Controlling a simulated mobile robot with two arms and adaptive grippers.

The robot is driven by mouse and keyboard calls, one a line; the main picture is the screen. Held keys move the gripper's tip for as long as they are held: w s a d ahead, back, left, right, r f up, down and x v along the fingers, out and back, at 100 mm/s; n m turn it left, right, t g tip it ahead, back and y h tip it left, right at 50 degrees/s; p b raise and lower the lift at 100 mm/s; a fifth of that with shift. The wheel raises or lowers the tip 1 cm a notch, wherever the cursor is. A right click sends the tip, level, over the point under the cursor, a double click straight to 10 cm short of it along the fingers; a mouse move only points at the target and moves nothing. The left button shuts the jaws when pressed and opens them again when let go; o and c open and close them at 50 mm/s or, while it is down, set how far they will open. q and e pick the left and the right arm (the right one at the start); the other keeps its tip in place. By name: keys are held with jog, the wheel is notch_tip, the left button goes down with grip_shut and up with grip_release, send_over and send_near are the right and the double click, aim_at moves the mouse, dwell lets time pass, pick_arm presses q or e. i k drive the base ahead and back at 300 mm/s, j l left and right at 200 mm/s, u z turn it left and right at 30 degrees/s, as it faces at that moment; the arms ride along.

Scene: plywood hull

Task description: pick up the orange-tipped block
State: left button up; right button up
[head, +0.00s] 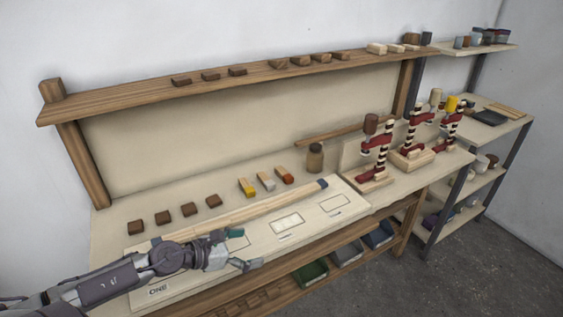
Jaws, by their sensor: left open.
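The orange-tipped block (285,176) lies on the bench behind the long stick, at the right end of a row of three light wooden blocks. Beside it are a grey-tipped block (265,182) and a yellow-tipped block (247,187). My left gripper (246,249) is open and empty over the front of the bench, in front of the stick. It is apart from the orange-tipped block, which is farther back and to the right. My right gripper is not in view.
A long wooden stick (262,209) with a dark end lies between my gripper and the blocks. A brown jar (315,158) stands just right of the orange-tipped block. Several dark blocks lie left. Red-and-striped clamps (377,150) stand right. A shelf (230,82) runs above.

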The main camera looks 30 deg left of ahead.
aim_at(282, 172)
jog(key=i+j, duration=0.85)
jog(key=j, duration=0.1)
